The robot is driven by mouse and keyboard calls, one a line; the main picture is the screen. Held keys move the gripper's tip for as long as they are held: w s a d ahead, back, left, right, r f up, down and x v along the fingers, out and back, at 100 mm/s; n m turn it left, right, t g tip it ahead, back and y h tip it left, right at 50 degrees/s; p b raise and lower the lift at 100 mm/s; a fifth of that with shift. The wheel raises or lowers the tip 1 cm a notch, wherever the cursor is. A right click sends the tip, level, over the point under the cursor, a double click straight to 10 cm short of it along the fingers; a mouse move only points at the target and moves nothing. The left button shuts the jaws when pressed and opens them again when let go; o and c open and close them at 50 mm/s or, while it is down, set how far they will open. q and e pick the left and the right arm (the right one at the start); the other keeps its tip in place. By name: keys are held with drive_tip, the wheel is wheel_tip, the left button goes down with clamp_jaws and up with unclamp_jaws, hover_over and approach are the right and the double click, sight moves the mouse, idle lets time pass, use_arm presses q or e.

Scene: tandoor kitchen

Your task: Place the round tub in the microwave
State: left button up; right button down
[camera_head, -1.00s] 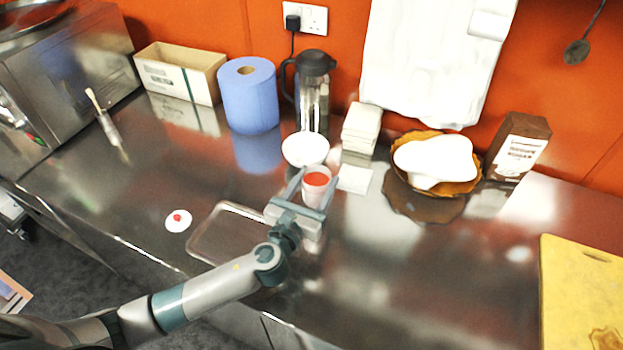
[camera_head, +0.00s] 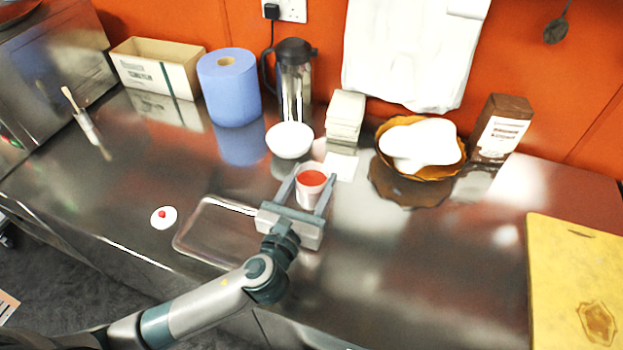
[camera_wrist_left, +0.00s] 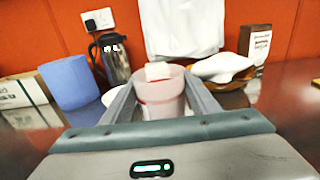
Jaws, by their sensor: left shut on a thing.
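The round tub (camera_head: 311,196) is small, pale pink-white, with a red top. My left gripper (camera_head: 304,193) is shut on it, one finger on each side, and holds it upright over the counter. In the left wrist view the tub (camera_wrist_left: 160,98) stands between the fingers and seems to be clear of the counter. A steel appliance (camera_head: 50,70) stands at the left edge, only partly in view; I cannot tell whether it is the microwave. My right gripper is not in view.
A white bowl (camera_head: 289,141), black-topped flask (camera_head: 294,80), blue paper roll (camera_head: 229,92) and napkin stack (camera_head: 345,115) stand behind the tub. A clear tray (camera_head: 205,235) lies left of my gripper. A yellow board (camera_head: 570,270) is at right. The counter's centre right is clear.

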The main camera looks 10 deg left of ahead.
use_arm(q)
drive_tip(key=shift+s+a+f, duration=0.1)
drive_tip(key=shift+s+a, duration=0.1)
drive_tip(key=s+a+f+n+y+b, duration=0.2)
drive_tip(key=s+a+b, duration=0.4)
drive_tip(key=s+a, duration=0.4)
drive_tip(key=shift+a+y, duration=0.7)
drive_tip(key=shift+a, duration=0.2)
